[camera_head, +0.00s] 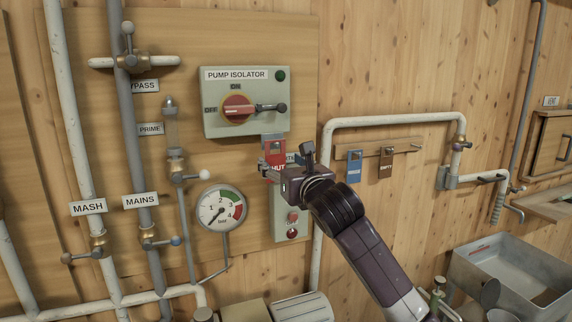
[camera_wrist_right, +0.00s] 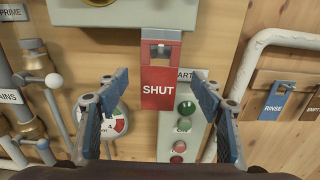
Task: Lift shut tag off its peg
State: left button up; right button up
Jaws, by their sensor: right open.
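The red SHUT tag (camera_head: 274,150) hangs just below the pump isolator box in the head view, partly hidden by my right gripper (camera_head: 281,168). In the right wrist view the tag (camera_wrist_right: 160,90) hangs upright, with a slot near its top where a metal peg shows. My right gripper is open, and its two blue-grey fingers stand left and right of the tag with a visible gap on each side. The fingertips look lower and nearer the camera than the tag's top. I cannot tell how far they are from the board. My left gripper is not in view.
The pump isolator (camera_head: 245,102) sits directly above the tag. A start/stop button box (camera_wrist_right: 184,130) lies behind and below it. The pressure gauge (camera_head: 221,208) is to the left. Blue RINSE (camera_head: 354,168) and brown EMPTY (camera_head: 386,163) tags hang right, beyond a white pipe (camera_head: 395,121).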

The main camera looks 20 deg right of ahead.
aim_at(276, 156)
jog(key=shift+w+a+p, duration=0.15)
jog(key=shift+w+p, duration=0.5)
jog(key=shift+w, duration=1.7)
jog(key=shift+c, duration=0.4)
jog(key=c, duration=1.2)
jog(key=shift+o, duration=0.2)
jog(key=shift+r, duration=0.2)
